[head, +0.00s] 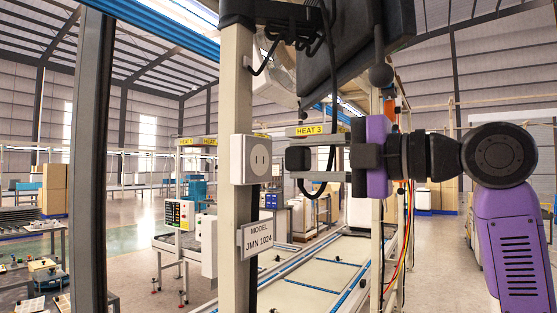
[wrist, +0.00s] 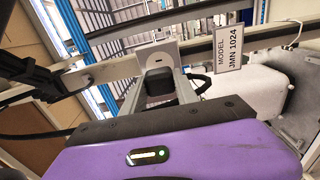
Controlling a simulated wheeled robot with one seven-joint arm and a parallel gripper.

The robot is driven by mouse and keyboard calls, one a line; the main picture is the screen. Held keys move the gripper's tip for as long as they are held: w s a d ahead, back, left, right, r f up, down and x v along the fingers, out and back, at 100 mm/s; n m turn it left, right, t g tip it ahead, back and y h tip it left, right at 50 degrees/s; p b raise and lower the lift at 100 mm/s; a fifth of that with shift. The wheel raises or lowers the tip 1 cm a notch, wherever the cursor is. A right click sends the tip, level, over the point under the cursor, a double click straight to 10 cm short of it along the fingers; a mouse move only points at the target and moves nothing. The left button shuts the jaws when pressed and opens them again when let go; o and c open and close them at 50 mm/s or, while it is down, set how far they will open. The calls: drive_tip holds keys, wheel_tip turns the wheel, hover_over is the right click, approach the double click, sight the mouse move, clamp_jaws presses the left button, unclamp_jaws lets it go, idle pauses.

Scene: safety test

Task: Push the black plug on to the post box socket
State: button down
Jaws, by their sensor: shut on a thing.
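The white post box socket (head: 250,159) is fixed to the beige post (head: 236,90), its slotted face toward the right. The black plug (head: 298,158) is in my gripper (head: 318,158), which is shut on it from the right. In the head view the plug is level with the socket, with a small gap between them. In the wrist view the plug (wrist: 160,86) lies ahead of the purple gripper body (wrist: 170,150), and the socket (wrist: 158,58) shows just beyond it, partly hidden. I cannot tell the exact depth gap there.
A black cable (head: 314,190) loops below the plug. A "MODEL JMN 1024" sign (head: 258,237) hangs on the post below the socket. A dark hanging unit (head: 345,50) is above my gripper. A conveyor (head: 315,270) runs behind.

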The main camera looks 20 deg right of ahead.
drive_tip(key=shift+w+a, duration=0.1)
drive_tip(key=shift+w, duration=0.05)
drive_tip(key=shift+x, duration=2.2)
drive_tip(key=shift+w+a, duration=0.35)
drive_tip(key=shift+w, duration=0.1)
idle(0.9)
drive_tip(key=c, duration=0.9)
unclamp_jaws()
drive_tip(key=shift+o, duration=0.2)
drive_tip(key=shift+b+v, duration=1.05)
drive_tip(key=shift+v, duration=2.85)
drive_tip(key=shift+w, duration=0.1)
